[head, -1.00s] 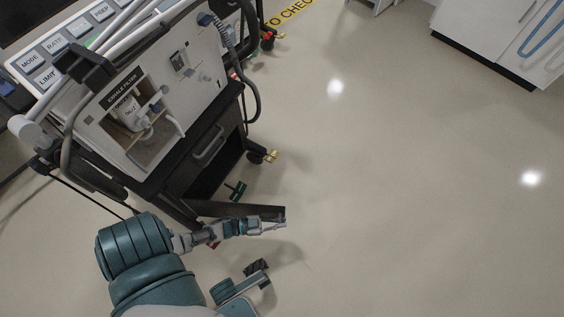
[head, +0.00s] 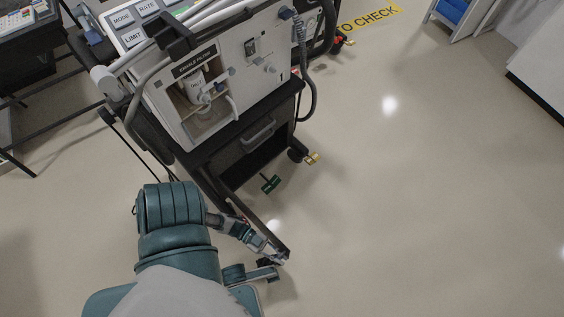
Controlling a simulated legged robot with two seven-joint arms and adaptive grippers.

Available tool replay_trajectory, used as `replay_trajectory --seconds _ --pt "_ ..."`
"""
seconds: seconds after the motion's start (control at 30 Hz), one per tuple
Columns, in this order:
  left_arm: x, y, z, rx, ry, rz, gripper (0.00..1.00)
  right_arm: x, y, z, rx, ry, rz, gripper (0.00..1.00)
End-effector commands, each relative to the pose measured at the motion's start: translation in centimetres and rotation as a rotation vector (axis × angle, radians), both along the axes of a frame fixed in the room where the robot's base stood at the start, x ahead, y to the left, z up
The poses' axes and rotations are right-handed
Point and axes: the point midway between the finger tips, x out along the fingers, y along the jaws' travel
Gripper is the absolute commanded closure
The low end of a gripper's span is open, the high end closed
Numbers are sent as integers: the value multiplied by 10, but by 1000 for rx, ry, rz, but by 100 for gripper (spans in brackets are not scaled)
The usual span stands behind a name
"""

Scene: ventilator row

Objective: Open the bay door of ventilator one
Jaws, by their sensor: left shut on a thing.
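Ventilator one (head: 262,62) is a white unit on a dark cart, tilted in the view at upper left. The cart's lower bay (head: 252,168) is partly exposed below a drawer with a grey handle. The dark bay door (head: 262,224) stands swung out, roughly square to the cart front, seen nearly edge-on. My left gripper (head: 273,261) is at the door's free end near the bottom, its fingers closed together on that end. The exact contact is small and partly hidden. My right gripper is not in view.
A green pedal-like part (head: 270,183) shows below the bay, and a caster with a yellow tab (head: 306,157) is at the cart's right corner. A yellow floor marking (head: 370,18) lies at the top. The floor to the right is clear.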

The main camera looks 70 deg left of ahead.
Motion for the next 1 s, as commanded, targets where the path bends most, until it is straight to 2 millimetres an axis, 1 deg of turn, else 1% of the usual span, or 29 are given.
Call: replay_trajectory --seconds 0.03,0.2,0.23,0.27,0.3,0.53,0.63,0.77,1.0 --pt "1 -1 3 -6 -6 0 100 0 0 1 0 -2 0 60" --pt "2 -1 3 -5 -7 0 100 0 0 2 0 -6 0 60" --pt "2 -1 3 -5 -7 0 88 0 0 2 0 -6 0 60" --pt "2 -1 3 -5 -7 0 80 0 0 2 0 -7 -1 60" --pt "2 -1 2 -4 -6 0 79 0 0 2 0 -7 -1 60" --pt "1 0 1 -2 -2 1 79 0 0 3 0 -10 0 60" --pt "-2 3 0 -2 -1 1 79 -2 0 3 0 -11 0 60" --pt "-14 18 -1 1 2 1 79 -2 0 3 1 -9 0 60" --pt "-47 60 -1 0 1 1 79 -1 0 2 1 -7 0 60"
